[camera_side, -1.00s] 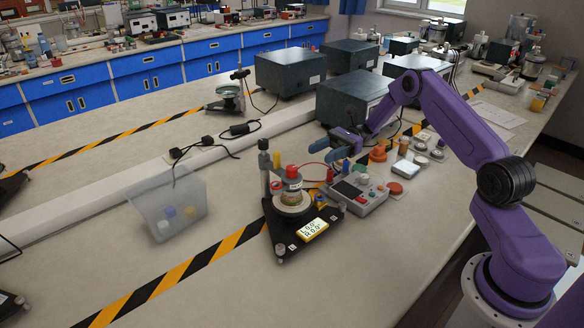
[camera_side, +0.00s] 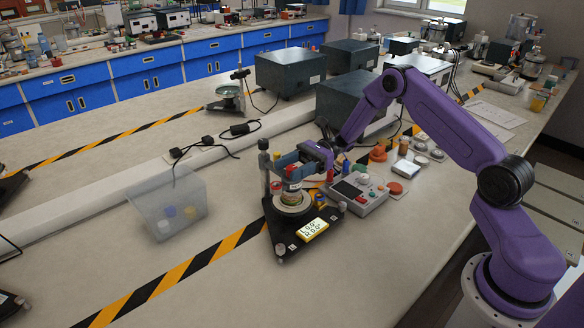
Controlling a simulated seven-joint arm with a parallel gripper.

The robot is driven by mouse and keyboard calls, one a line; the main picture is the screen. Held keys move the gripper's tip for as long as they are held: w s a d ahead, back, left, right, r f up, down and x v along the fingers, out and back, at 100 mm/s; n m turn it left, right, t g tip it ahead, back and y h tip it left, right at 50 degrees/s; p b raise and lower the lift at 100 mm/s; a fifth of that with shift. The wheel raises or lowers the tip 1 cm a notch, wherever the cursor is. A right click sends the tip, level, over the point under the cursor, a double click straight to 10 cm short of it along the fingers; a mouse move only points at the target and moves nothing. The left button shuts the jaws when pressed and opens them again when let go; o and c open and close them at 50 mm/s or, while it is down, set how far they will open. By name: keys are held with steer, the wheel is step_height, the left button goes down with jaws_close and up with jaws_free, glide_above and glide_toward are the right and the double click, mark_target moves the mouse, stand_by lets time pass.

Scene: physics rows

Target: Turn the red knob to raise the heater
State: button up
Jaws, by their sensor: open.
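A device with a black three-cornered base (camera_side: 284,245) stands on the bench, with a yellow-framed display (camera_side: 313,229) on its front. A small grey vessel with a red top (camera_side: 292,172) stands upright on its round middle. A smaller red part (camera_side: 276,187) shows at the left of the vessel, by the dark post. I cannot tell for certain which red part is the task's knob. My gripper (camera_side: 291,164) is open, with its blue fingers at the height of the vessel's red top, partly hiding it. Whether they touch it cannot be told.
A grey control box (camera_side: 358,195) with coloured buttons stands close on the right. A clear bin (camera_side: 168,205) with small coloured pieces stands on the left. Dark boxes (camera_side: 352,100) stand behind.

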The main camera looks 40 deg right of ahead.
steer(key=c, duration=0.9)
steer(key=shift+n+g, duration=1.4)
steer(key=shift+g, duration=0.8)
steer(key=shift+n+g+h, duration=0.7)
steer(key=shift+n+g, duration=0.3)
steer(key=shift+g, duration=0.5)
steer(key=o, duration=0.9)
